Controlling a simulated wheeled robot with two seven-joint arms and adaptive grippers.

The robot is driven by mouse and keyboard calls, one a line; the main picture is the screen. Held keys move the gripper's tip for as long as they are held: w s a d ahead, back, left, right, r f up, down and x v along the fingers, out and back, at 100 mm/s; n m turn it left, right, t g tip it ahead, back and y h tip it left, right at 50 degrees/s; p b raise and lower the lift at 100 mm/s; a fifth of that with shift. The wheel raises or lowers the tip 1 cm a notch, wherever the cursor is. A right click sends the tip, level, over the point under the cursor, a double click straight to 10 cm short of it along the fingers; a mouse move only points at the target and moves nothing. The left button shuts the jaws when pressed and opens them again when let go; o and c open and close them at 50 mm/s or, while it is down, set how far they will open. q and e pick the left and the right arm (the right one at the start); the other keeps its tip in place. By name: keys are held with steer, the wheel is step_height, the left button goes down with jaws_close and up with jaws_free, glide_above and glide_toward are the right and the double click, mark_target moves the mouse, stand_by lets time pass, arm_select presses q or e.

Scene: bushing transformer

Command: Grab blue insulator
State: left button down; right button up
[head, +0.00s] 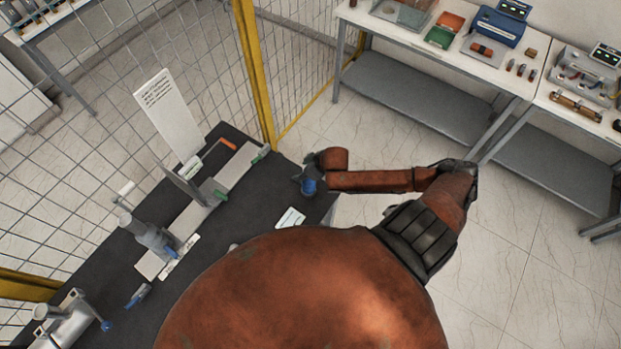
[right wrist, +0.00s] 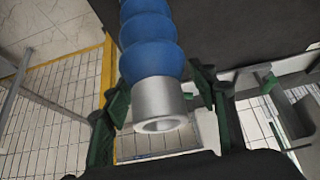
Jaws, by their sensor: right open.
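The blue insulator (right wrist: 148,38) has ribbed blue sections and a silver metal collar with a hollow end. In the right wrist view it stands between the green fingers of my right gripper (right wrist: 162,95), which are open with a finger on either side. Gaps show beside the collar, and I cannot tell whether either finger touches it. In the head view a small blue part of the insulator (head: 309,186) shows at my right gripper (head: 307,178), by the right edge of the dark table. The rest is hidden there. My left gripper is not in view.
The dark table (head: 262,205) carries metal fixtures (head: 150,236), a white sign (head: 168,112) and small labels. A yellow-framed mesh fence (head: 256,75) stands behind it. White workbenches (head: 450,45) with equipment are at the upper right. Open floor lies between.

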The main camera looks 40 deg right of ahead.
steer(key=shift+c, duration=0.4)
jaws_close()
stand_by(0.6)
